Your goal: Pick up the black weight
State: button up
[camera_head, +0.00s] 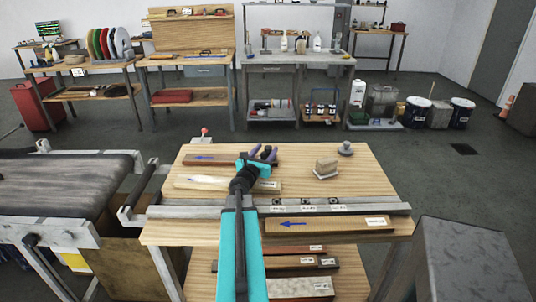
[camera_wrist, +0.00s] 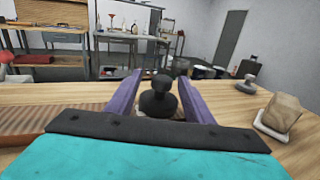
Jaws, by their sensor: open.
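The black weight (camera_wrist: 158,102), a round dark body with a knob on top, stands upright on the wooden table in the wrist view. It is between the two purple fingers of my gripper (camera_wrist: 159,77), with a gap visible on each side. My gripper is open, low over the table. In the head view my gripper (camera_head: 264,154) is at the far middle of the table, and the weight is mostly hidden there by the fingers and arm.
A grey knobbed weight (camera_head: 345,148) and a paper-wrapped block on a white pad (camera_head: 326,168) stand to the right. Wooden strips (camera_head: 215,159) lie to the left. A metal rail (camera_head: 370,209) crosses the table; a conveyor (camera_head: 60,190) is at left.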

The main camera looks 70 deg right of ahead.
aim_at(269, 146)
jog(key=shift+d+p, duration=0.9)
jog(key=shift+d, duration=2.15)
grip_shut()
